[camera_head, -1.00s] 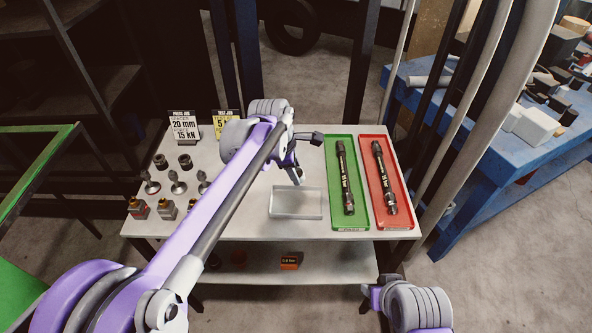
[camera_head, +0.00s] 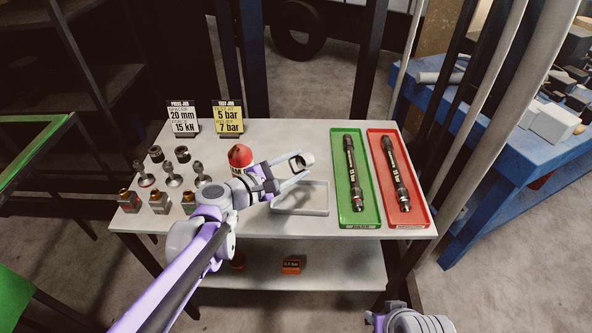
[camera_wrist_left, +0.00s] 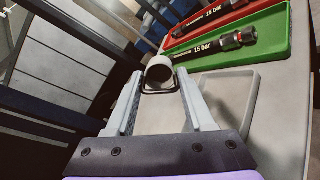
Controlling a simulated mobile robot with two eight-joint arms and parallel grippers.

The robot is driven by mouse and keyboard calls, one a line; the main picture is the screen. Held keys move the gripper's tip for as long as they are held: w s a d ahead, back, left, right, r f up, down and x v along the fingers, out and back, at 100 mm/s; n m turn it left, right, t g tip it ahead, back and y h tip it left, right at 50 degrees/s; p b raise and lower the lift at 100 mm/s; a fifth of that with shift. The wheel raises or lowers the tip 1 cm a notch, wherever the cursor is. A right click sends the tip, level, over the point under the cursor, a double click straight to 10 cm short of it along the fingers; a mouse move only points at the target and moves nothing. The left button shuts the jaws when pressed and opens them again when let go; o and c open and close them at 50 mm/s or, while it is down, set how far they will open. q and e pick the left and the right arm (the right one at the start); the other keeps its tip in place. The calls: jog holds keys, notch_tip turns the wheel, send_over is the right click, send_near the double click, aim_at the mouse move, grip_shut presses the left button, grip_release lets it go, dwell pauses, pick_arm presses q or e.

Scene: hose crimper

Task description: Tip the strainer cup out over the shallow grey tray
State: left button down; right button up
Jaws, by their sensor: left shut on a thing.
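My left gripper (camera_head: 298,170) is shut on the strainer cup (camera_head: 303,160), a small grey round cup held at the fingertips. The left wrist view shows the cup (camera_wrist_left: 160,70) between the finger ends, tilted on its side with its round mouth towards the camera. The shallow grey tray (camera_head: 318,212) lies on the table just below and in front of the cup; it also shows in the left wrist view (camera_wrist_left: 248,100). Whether anything is in the cup cannot be told. My right arm shows only in part at the bottom edge, its fingers unclear.
A green tray (camera_head: 373,219) and a red tray (camera_head: 421,217), each holding a black hose, lie right of the grey tray. A red-topped object (camera_head: 240,156) stands behind my left arm. Several small fittings and two sign cards (camera_head: 228,118) occupy the table's left side.

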pick_arm(q)
jog(key=t+h+b, duration=0.1)
jog(key=b, duration=0.1)
jog(key=f+t+h+b, duration=0.1)
jog(key=t+h+b, duration=0.2)
jog(key=b, duration=0.1)
jog(key=shift+w+d+f+t+h, duration=0.1)
jog(key=shift+f+t+h, duration=0.15)
jog(key=shift+t+h, duration=0.05)
jog(key=shift+r+t+h+b, duration=0.15)
jog(key=shift+t+h+b, duration=0.15)
jog(key=shift+b, duration=0.25)
jog(key=shift+r, duration=0.1)
dwell(0.4)
